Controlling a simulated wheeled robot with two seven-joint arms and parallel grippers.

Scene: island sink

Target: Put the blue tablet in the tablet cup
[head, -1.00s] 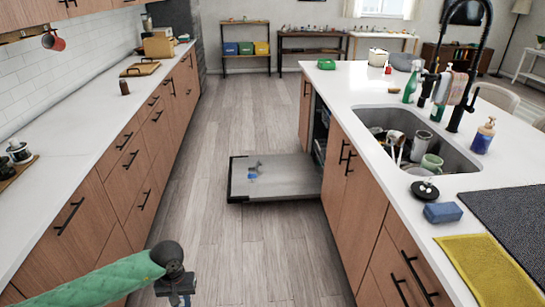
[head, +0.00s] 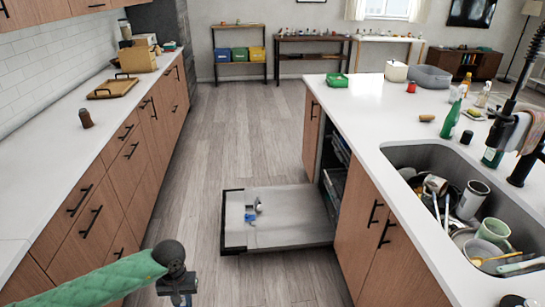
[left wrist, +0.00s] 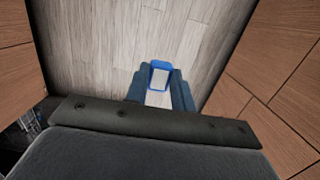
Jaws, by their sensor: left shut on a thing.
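My left gripper (head: 178,294) shows at the bottom of the head view, above the floor and short of the open dishwasher door. In the left wrist view its two fingers (left wrist: 159,88) are shut on the blue tablet (left wrist: 160,67), which shows as a blue block with a pale middle at the fingertips. The dishwasher door (head: 290,222) lies folded down flat. On it, toward its left side, is a small fitting (head: 250,212) with grey and blue parts, apparently the tablet cup. Its details are too small to tell. My right gripper is not in view.
The island counter (head: 372,110) with its sink (head: 400,155) full of dishes stands on the right. A long counter (head: 50,150) runs along the left wall. The wooden floor (head: 240,130) between them is clear apart from the lowered door.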

